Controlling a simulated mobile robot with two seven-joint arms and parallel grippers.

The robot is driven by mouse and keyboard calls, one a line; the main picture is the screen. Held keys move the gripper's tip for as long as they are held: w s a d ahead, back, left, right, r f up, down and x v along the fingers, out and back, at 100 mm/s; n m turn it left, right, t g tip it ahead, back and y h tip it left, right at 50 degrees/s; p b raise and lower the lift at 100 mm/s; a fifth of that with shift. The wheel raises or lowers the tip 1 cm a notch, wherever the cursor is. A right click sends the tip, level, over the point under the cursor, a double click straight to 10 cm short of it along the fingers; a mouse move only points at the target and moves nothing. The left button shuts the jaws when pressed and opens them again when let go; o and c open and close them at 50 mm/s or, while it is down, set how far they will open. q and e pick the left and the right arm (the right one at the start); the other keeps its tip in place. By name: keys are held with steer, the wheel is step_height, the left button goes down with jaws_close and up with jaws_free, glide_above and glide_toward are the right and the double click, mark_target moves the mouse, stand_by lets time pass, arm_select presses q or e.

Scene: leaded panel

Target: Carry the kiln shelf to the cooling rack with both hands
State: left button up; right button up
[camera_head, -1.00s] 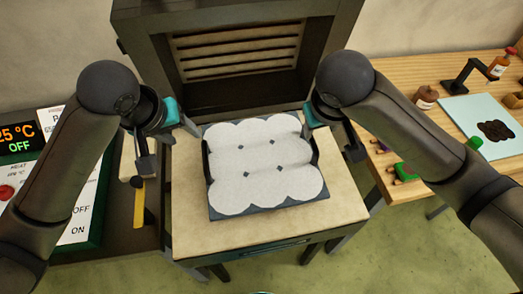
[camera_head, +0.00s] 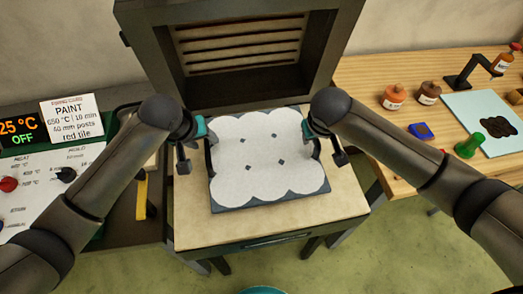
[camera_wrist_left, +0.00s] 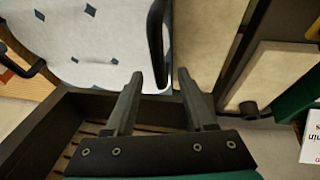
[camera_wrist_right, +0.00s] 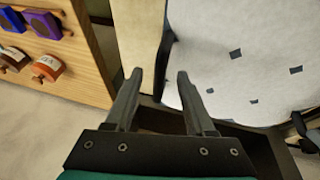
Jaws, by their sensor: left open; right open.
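The kiln shelf (camera_head: 270,203) is a dark slab under a white scalloped sheet with small dark diamond gaps. It lies on a pale-topped stand (camera_head: 225,230) before the kiln and has a dark upright handle on each side. My left gripper (camera_head: 206,142) is open at the left handle; in the left wrist view the handle (camera_wrist_left: 156,40) lines up between its fingertips (camera_wrist_left: 160,74). My right gripper (camera_head: 314,142) is open at the right handle; in the right wrist view its fingertips (camera_wrist_right: 171,73) are around or just short of the handle (camera_wrist_right: 165,42). I cannot identify the cooling rack.
The open kiln (camera_head: 245,45) stands behind the shelf. A control panel (camera_head: 35,190) with a "25 °C OFF" display and a PAINT card (camera_head: 75,122) are at left. The wooden bench (camera_head: 375,80) at right holds jars, a green piece (camera_head: 468,147) and a pale board (camera_head: 480,112).

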arm_select(q)
steer(key=shift+x, duration=1.5)
arm_select(e)
steer(key=shift+x, duration=1.45)
arm_select(q)
jaws_close()
arm_select(e)
jaws_close()
arm_select(q)
steer(key=shift+w+r, duration=0.15)
steer(key=shift+r, duration=0.15)
arm_select(e)
steer(key=shift+w+r, duration=0.2)
